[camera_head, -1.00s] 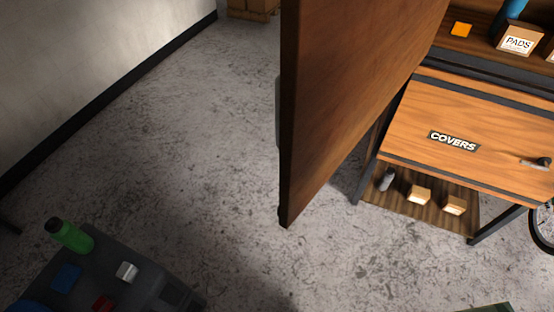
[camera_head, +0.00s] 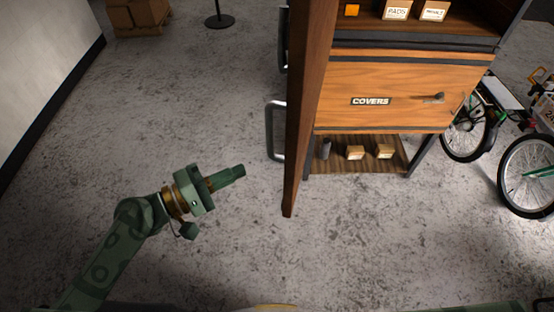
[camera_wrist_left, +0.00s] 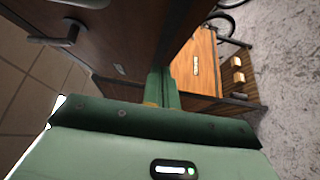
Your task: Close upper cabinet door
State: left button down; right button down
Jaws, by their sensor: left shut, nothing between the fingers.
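The upper cabinet door (camera_head: 306,110) is a tall dark wood panel that stands open, nearly edge-on in the head view. A grey metal handle (camera_head: 274,130) is on its left face. In the left wrist view the door (camera_wrist_left: 125,45) fills the upper left, with a handle (camera_wrist_left: 60,38) on it. My left gripper (camera_head: 240,170) is shut and empty, to the left of the door and apart from it in the head view. Its fingers (camera_wrist_left: 162,88) also show in the left wrist view. My right gripper is not in view.
The cabinet's COVERS drawer front (camera_head: 400,88) is shut, with shelves above and below holding small boxes (camera_head: 398,10). Bicycles (camera_head: 500,140) stand at the right. A loaded pallet (camera_head: 138,16) and a post base (camera_head: 219,21) are at the back. The floor left of the door is clear.

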pick_arm(q)
jog(key=w+d+p, duration=0.2)
jog(key=d+p, duration=0.1)
jog(key=d, duration=0.6)
jog(key=shift+d, duration=0.2)
jog(key=shift+d, duration=0.1)
